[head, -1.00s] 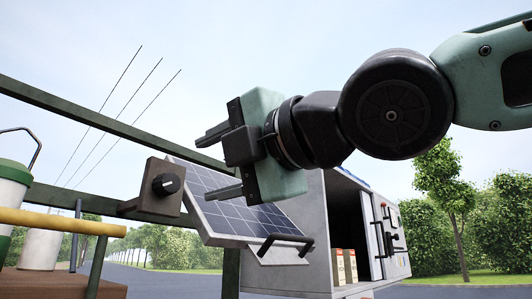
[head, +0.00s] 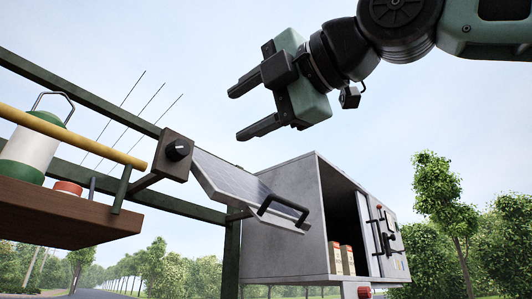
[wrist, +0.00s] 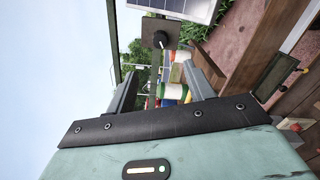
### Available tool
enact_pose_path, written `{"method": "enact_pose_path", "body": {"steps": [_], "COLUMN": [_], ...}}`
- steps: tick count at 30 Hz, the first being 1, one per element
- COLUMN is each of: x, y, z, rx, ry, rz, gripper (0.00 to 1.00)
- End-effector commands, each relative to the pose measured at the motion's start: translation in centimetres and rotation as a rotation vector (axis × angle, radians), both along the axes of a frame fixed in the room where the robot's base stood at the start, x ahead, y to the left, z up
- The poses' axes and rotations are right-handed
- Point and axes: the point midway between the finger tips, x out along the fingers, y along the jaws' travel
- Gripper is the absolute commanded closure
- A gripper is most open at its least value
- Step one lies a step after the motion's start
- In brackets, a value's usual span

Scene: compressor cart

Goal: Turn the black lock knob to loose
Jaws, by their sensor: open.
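The black lock knob (head: 178,150) sits on a brown square plate (head: 166,164) fixed to the green rail, left of the solar panel. In the wrist view the knob (wrist: 161,40) shows ahead, near the top and between the lines of the two fingers, with a pale mark on it. My gripper (head: 236,114) is open and empty. In the head view it is above and to the right of the knob, apart from it. In the wrist view its fingers (wrist: 166,80) point toward the plate with a clear gap between them.
A tilted solar panel (head: 228,183) with a black handle (head: 284,207) is right of the knob. A grey cabinet (head: 285,240) stands open with boxes inside. A wooden shelf (head: 62,215) with a yellow rail (head: 75,136) holds a green-and-white canister (head: 36,148). Open air surrounds my gripper.

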Motion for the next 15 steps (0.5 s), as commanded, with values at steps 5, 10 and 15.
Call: {"method": "enact_pose_path", "body": {"steps": [5,10,15], "x": [-1.3,-2.0,-2.1], "y": [-1.5,-2.3,-2.4], "z": [-0.4,-0.2,-0.1], "rx": [0.001,-0.001,-0.002], "ry": [0.001,0.001,0.002], "rz": [0.003,0.002,0.003], "gripper": [0.47,0.47,0.47]}}
